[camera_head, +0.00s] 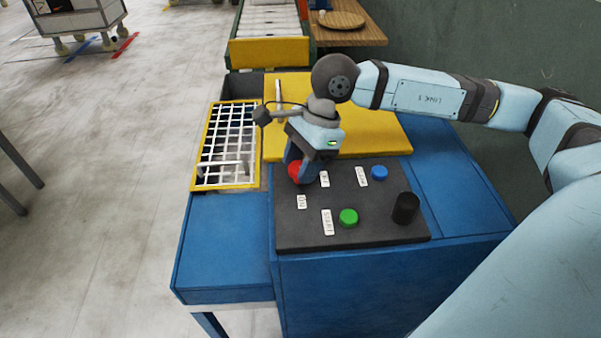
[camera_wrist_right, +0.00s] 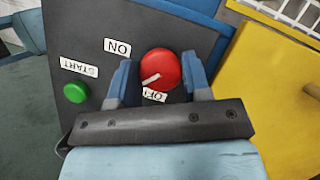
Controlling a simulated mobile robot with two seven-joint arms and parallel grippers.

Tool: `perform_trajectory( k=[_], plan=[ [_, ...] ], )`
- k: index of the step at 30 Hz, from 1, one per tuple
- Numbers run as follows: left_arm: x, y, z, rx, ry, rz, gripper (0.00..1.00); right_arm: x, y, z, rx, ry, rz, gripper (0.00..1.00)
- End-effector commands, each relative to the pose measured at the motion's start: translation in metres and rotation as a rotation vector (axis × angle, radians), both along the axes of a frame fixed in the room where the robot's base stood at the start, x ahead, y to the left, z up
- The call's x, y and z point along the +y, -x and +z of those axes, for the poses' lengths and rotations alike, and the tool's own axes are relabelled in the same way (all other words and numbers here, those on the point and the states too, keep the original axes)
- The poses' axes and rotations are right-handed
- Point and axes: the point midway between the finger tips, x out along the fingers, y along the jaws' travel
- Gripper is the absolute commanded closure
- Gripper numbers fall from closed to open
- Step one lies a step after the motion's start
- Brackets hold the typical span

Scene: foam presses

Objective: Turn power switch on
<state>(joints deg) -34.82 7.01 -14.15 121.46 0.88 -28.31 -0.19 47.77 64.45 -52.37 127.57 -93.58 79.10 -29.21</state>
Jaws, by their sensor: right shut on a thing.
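The power switch is a red round knob (camera_head: 293,170) at the left of a dark control panel (camera_head: 290,232), partly hidden by my right gripper (camera_head: 299,172). In the right wrist view, the knob (camera_wrist_right: 162,66) sits between the two fingers of my right gripper (camera_wrist_right: 160,76), which is shut on it. Its white mark points to the lower left there, between the ON label (camera_wrist_right: 117,47) and the partly hidden OFF label (camera_wrist_right: 154,95). My left gripper is not in view.
The panel also holds a green button (camera_head: 348,217) beside a START label (camera_head: 327,222), a blue button (camera_head: 379,172) and an upright black cylinder (camera_head: 405,206). A yellow plate (camera_head: 376,135) lies behind the panel. A yellow-framed white grid (camera_head: 207,150) is to the left.

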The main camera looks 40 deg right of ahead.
Motion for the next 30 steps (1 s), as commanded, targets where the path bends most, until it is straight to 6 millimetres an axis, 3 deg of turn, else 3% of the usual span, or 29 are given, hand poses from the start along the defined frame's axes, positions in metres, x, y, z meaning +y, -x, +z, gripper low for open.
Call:
perform_trajectory(
  k=[1, 7, 21, 30],
  plan=[
    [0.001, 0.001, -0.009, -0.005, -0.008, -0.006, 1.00, 0.000, 0.000, -0.005, -0.003, 0.001, -0.041, 0.79],
    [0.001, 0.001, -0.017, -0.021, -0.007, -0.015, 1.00, 0.000, 0.001, -0.005, -0.004, 0.000, -0.231, 0.79],
    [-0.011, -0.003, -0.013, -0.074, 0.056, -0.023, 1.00, 0.001, 0.002, -0.002, -0.004, -0.001, -0.646, 0.79],
    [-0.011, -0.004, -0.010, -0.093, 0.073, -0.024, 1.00, 0.001, 0.002, -0.001, -0.002, 0.000, -0.810, 0.79]
  ],
)
